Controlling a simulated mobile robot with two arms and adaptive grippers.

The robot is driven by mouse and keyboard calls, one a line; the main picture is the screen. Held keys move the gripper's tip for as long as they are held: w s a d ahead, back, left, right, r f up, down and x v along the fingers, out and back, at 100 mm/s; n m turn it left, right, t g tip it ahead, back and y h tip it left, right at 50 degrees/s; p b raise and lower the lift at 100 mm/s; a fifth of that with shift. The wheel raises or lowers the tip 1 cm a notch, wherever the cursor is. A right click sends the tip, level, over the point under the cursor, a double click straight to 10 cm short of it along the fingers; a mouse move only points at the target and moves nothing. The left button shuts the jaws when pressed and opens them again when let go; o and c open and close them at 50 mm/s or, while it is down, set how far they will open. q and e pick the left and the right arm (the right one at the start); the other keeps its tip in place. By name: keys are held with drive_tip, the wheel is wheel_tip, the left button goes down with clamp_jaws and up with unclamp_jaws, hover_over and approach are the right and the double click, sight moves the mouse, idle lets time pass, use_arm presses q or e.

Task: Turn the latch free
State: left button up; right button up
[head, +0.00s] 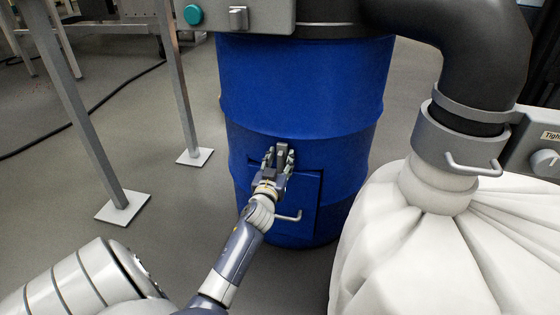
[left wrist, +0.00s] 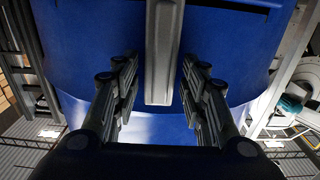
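The blue drum (head: 305,80) stands upright on the floor and has a blue door panel (head: 308,190) low on its front. The latch, a grey bar (head: 282,148), shows at the panel's upper edge, partly hidden by my gripper. My left gripper (head: 279,158) is at the latch. In the left wrist view the latch (left wrist: 162,55) runs down between the two fingers of my left gripper (left wrist: 158,95), with a visible gap on each side. The fingers are open and appear not to touch it. My right gripper is not in view.
A light handle (head: 290,216) sticks out of the panel beside my left wrist. A white bag (head: 400,240) under a dark pipe (head: 480,50) fills the right side. Metal legs with foot plates (head: 122,207) stand at left. A grey control box (head: 240,17) is above.

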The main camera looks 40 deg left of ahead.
use_arm(q)
clamp_jaws()
